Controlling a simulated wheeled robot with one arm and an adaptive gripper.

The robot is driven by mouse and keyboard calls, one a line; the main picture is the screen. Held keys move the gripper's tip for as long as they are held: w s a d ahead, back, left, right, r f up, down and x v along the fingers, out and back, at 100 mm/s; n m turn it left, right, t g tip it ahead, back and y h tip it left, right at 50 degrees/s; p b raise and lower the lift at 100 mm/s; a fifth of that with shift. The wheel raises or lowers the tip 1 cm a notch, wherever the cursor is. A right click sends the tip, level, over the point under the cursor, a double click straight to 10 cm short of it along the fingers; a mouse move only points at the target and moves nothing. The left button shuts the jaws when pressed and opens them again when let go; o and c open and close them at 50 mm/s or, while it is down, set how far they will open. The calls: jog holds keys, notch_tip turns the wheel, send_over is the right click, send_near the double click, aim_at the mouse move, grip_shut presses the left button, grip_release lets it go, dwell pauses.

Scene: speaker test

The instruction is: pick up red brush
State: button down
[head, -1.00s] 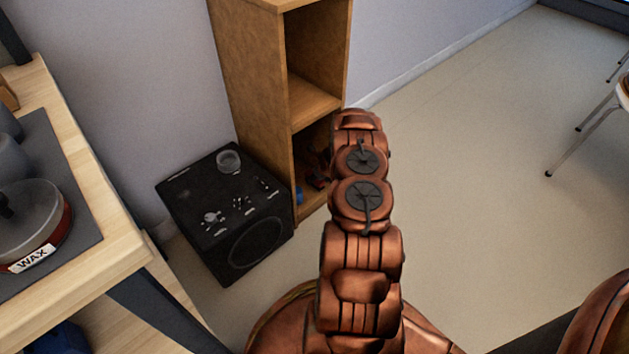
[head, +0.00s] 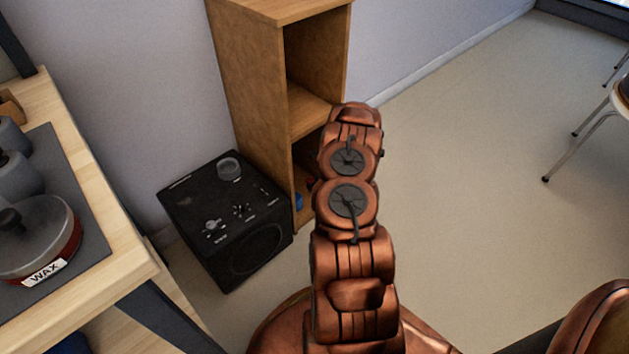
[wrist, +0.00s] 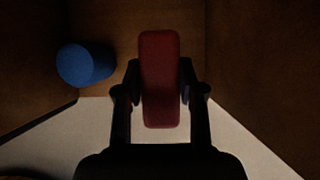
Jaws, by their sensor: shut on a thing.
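The red brush (wrist: 160,80) shows in the wrist view as a dark red, rounded block, long side running away from me. My gripper (wrist: 159,82) has one finger on each side of it and is shut on it. The brush is over the wooden floor of a shelf compartment, near its front edge; I cannot tell whether it touches that floor. In the head view my arm hides most of the compartment, and neither the brush nor my fingers can be made out clearly.
A blue cylinder (wrist: 86,64) stands left of the brush and also shows in the head view (head: 298,202). The wooden shelf (head: 250,90) has side walls close by. A black speaker (head: 225,218) stands left of it. Open floor (head: 470,170) lies to the right.

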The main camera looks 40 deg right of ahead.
jog(key=shift+s+a+r, duration=0.25)
jog(key=shift+s+a, duration=0.5)
jog(key=shift+s, duration=0.25)
jog(key=s+a+p, duration=0.2)
jog(key=s+a, duration=0.3)
jog(key=s, duration=0.3)
jog(key=shift+a+r, duration=0.15)
jog(key=shift+r, duration=0.25)
jog(key=c, duration=1.3)
grip_release()
jog(key=c, duration=0.4)
jog(key=shift+a, duration=0.1)
